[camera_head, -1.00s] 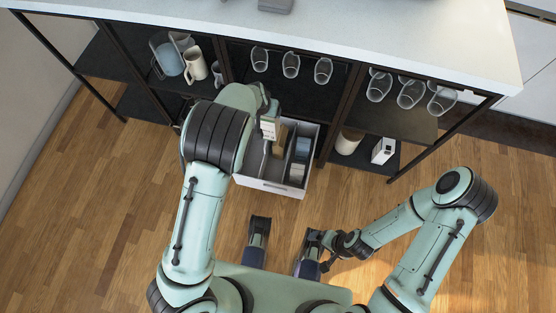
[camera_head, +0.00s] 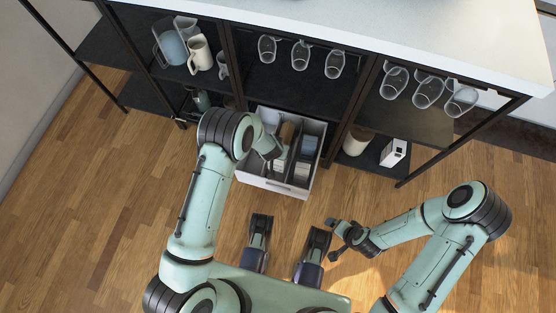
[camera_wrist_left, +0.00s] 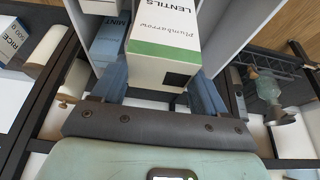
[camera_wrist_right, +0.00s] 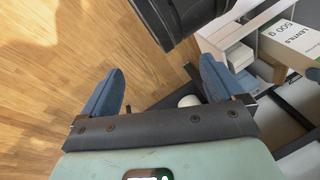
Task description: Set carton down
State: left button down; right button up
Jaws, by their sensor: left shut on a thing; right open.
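The carton (camera_wrist_left: 165,45) is white with a green band and reads LENTILS. It sits between the two fingers of my left gripper (camera_wrist_left: 158,88), which is shut on it. In the head view, my left gripper (camera_head: 274,152) is over the open drawer (camera_head: 275,187), and its arm hides part of the drawer's inside. The carton also shows in the right wrist view (camera_wrist_right: 292,38), by the drawer. I cannot tell whether its base touches the drawer floor. My right gripper (camera_wrist_right: 160,88) is open and empty, low over the wood floor in front of the cabinet.
The drawer has dividers and holds other boxes, including a blue MINT box (camera_wrist_left: 108,42). A RICE box (camera_wrist_left: 14,42) shows at left in the left wrist view. A white box (camera_head: 394,152) and a jar (camera_head: 357,141) stand on the shelf at right. Mugs and glasses fill upper shelves.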

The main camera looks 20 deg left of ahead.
pick_arm(q)
notch_tip(320, 180, down, 10)
jog(key=b, duration=0.2)
jog(key=shift+r+b, duration=0.25)
jog(key=shift+b, duration=0.05)
jog(key=shift+w+f, duration=0.1)
jog(key=shift+f, duration=0.1)
pick_arm(e)
jog(key=shift+g, duration=0.4)
jog(key=f, duration=0.1)
jog(key=s+d+f, duration=0.1)
jog(key=f, duration=0.3)
jog(key=shift+s+d, duration=0.3)
jog(key=shift+d, duration=0.05)
pick_arm(q)
jog(key=shift+f, duration=0.1)
pick_arm(e)
jog(key=shift+f, duration=0.1)
pick_arm(q)
grip_release()
jog(key=shift+f, duration=0.1)
pick_arm(e)
jog(key=shift+s, duration=0.2)
